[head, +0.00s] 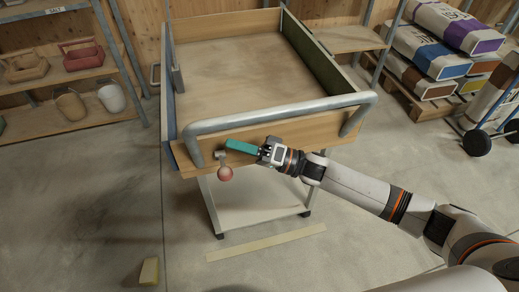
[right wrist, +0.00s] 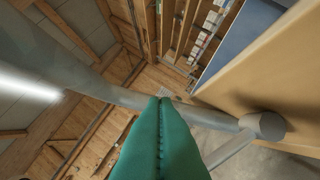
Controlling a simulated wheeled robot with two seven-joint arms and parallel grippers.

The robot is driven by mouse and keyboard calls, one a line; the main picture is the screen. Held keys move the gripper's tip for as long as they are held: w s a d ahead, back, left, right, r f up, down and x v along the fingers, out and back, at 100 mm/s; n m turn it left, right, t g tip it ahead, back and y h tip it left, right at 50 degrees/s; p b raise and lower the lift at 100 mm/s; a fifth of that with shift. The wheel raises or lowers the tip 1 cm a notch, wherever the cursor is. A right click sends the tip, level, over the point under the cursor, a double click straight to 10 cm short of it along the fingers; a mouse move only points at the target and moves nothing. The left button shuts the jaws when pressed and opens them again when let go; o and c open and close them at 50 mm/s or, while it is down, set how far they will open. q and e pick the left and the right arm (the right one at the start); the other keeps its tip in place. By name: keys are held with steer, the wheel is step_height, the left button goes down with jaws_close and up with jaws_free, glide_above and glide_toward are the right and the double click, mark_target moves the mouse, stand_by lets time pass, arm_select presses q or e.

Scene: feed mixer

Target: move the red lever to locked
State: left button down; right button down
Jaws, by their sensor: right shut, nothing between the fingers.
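The red lever shows in the head view as a red ball knob (head: 225,174) hanging below a short metal pivot on the left part of the cart's wooden front board. In the right wrist view a grey round pivot (right wrist: 263,126) with a rod running down and left from it shows beside the board; the red knob is not visible there. My right gripper (head: 229,143) has green fingers, shut with nothing between them. Its tips are just above and right of the lever's pivot; contact cannot be told. The shut fingers (right wrist: 160,102) fill the lower middle of the wrist view. My left gripper is out of view.
A grey tubular rail (head: 270,112) runs across the front of the wooden cart (head: 235,55), close above my right gripper. Shelves with pots (head: 72,105) stand at left, sacks (head: 440,40) at right. The concrete floor before the cart is mostly clear, with a yellow strip (head: 266,242).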

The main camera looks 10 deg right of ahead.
steer(key=s+f, duration=0.1)
steer(key=s+a+f, duration=0.1)
steer(key=s, duration=0.1)
steer(key=shift+a, duration=0.15)
